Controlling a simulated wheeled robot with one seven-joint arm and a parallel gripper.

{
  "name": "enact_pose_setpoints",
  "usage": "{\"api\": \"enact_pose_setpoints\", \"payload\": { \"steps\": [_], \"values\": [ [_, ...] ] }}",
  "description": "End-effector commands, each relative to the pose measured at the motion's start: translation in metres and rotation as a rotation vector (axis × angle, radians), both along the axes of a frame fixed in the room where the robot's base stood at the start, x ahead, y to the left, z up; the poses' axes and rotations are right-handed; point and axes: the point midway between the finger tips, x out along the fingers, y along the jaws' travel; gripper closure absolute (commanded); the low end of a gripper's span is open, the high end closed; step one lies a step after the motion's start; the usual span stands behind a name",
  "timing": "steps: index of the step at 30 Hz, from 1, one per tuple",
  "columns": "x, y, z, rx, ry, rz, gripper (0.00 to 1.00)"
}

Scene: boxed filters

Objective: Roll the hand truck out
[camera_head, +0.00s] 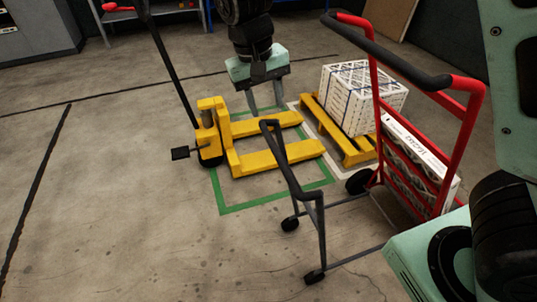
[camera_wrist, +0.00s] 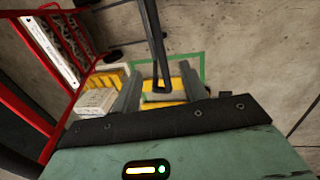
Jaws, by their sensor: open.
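The hand truck has a red frame (camera_head: 467,130) with a black grip bar and stands at the right in the head view; its red frame fills the left of the wrist view (camera_wrist: 73,45). A dark grey bent bar (camera_head: 297,183) with small casters reaches out from its lower part. A white boxed filter (camera_head: 412,150) stands on the truck. My gripper (camera_head: 266,108) is open and points down, above the bar's upper end. In the wrist view the bar (camera_wrist: 156,50) shows between the spread fingers (camera_wrist: 160,85); I cannot tell whether they touch it.
A yellow pallet jack (camera_head: 250,161) stands in a green floor outline (camera_head: 240,207). A yellow pallet (camera_head: 350,149) with a strapped white filter stack (camera_head: 345,97) is behind the truck. Bare floor lies at the left and front. A grey cabinet (camera_head: 45,38) is at the back left.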

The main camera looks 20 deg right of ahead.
Motion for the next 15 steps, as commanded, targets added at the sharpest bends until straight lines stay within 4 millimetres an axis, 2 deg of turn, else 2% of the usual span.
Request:
{"api": "enact_pose_setpoints", "payload": {
  "steps": [3, 8, 15],
  "values": [
    [0.010, -0.004, -0.007, -0.024, -0.013, -0.021, 0.57],
    [0.010, -0.008, -0.020, -0.026, -0.012, -0.024, 0.57],
    [0.009, -0.017, -0.067, -0.027, -0.010, -0.024, 0.57]
  ]
}}
